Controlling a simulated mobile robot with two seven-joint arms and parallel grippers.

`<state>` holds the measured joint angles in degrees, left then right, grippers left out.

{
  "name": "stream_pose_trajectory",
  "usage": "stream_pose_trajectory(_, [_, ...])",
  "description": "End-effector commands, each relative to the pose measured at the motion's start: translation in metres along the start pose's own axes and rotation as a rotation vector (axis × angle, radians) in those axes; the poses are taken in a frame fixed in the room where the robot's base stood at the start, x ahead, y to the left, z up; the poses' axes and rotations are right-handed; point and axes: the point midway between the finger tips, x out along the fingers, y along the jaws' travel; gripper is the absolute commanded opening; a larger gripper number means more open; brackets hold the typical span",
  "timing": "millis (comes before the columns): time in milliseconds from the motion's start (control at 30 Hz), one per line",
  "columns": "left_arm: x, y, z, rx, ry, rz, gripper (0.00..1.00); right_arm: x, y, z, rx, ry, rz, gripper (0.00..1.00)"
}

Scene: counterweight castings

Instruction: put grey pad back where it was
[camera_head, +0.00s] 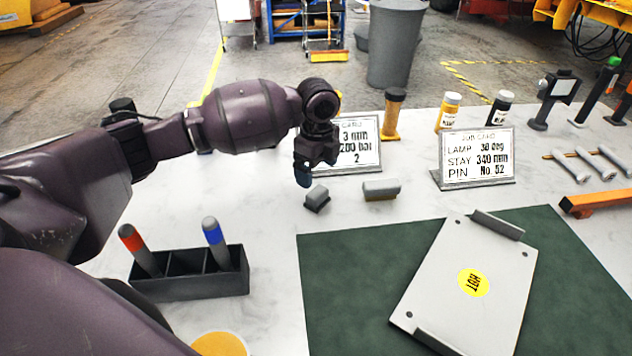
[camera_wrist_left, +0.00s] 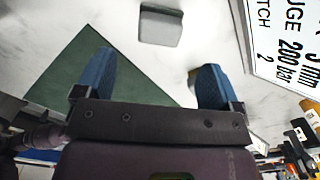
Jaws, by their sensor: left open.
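Two small grey blocks lie on the white table. The left one, a grey pad (camera_head: 317,198), is grey all over; it also shows at the top of the left wrist view (camera_wrist_left: 160,25). The right one, a grey block with a tan base (camera_head: 381,188), is mostly hidden behind a finger in the wrist view. I cannot tell for sure which one the task means. My left gripper (camera_head: 303,176) is open and empty, just above and behind the left pad. Its blue fingers (camera_wrist_left: 156,70) spread apart in the wrist view, with the pad beyond them. My right gripper is not in view.
A green mat (camera_head: 335,290) bears a grey plate (camera_head: 440,270) marked HOT. A dark rack (camera_head: 195,284) holds two capped sticks. Two cards, one partly behind my gripper (camera_head: 360,143) and one at right (camera_head: 478,157), stand behind. Bottles (camera_head: 448,112) line the back.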

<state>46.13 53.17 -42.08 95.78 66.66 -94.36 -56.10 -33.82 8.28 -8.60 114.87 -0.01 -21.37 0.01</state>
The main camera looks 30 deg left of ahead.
Motion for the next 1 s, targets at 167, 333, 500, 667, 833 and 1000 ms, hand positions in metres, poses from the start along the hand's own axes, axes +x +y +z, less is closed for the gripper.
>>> stream_pose_trajectory(167, [-0.025, 0.000, 0.000, 0.000, 0.000, -0.002, 0.88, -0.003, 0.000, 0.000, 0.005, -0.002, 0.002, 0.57])
stream_pose_trajectory(333, [-0.034, 0.000, 0.000, -0.001, -0.001, 0.000, 0.88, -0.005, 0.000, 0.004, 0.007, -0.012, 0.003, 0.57])
stream_pose_trajectory(500, [-0.035, 0.000, 0.000, -0.001, 0.000, 0.001, 0.88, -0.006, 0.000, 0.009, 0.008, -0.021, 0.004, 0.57])
stream_pose_trajectory(667, [-0.034, 0.000, 0.000, -0.001, 0.000, 0.001, 0.88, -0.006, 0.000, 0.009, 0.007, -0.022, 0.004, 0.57])
stream_pose_trajectory(833, [-0.034, 0.000, 0.000, 0.000, 0.000, 0.001, 0.88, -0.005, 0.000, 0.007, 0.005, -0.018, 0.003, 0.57])
stream_pose_trajectory(1000, [-0.034, 0.000, 0.000, 0.000, 0.000, 0.001, 0.88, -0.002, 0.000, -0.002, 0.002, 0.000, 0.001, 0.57])
